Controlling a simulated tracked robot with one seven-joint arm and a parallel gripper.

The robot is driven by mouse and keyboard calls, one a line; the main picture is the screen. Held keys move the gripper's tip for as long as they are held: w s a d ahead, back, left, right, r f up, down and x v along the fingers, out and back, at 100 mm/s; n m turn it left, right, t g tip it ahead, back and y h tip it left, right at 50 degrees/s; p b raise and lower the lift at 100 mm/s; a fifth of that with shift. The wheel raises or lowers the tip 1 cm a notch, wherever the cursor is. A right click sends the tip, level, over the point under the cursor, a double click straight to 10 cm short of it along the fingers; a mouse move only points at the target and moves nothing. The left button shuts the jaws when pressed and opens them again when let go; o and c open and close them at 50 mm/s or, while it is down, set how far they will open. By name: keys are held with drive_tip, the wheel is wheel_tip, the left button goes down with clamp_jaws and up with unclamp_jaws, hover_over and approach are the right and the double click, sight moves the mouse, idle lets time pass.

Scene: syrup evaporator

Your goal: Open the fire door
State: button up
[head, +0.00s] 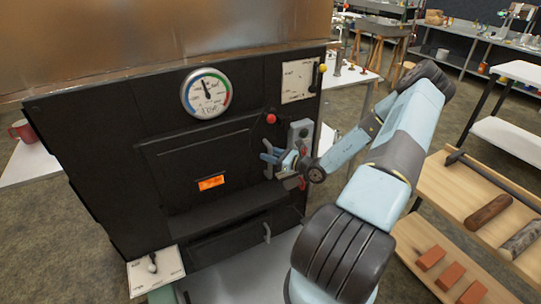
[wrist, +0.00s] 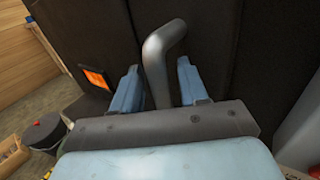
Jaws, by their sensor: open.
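The fire door (head: 185,160) is a dark panel on the front of the black evaporator, with a small glowing orange window (head: 211,183). The door looks closed. My gripper (head: 268,158) is at the door's right side, open. In the wrist view a grey bent metal handle (wrist: 157,60) stands between the two blue fingers (wrist: 158,78), with a visible gap on the right side; I cannot tell if the left finger touches it. In the head view my gripper mostly hides this handle. The orange window also shows in the wrist view (wrist: 96,76).
A red-knobbed lever (head: 270,118) is just above my gripper. A lower door has its own grey handle (head: 267,233). A round gauge (head: 206,93) is above the fire door. A wooden shelf (head: 450,210) with logs and bricks stands at right. Floor shows beyond the evaporator's left side.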

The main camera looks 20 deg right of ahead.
clamp_jaws()
idle(0.3)
idle(0.3)
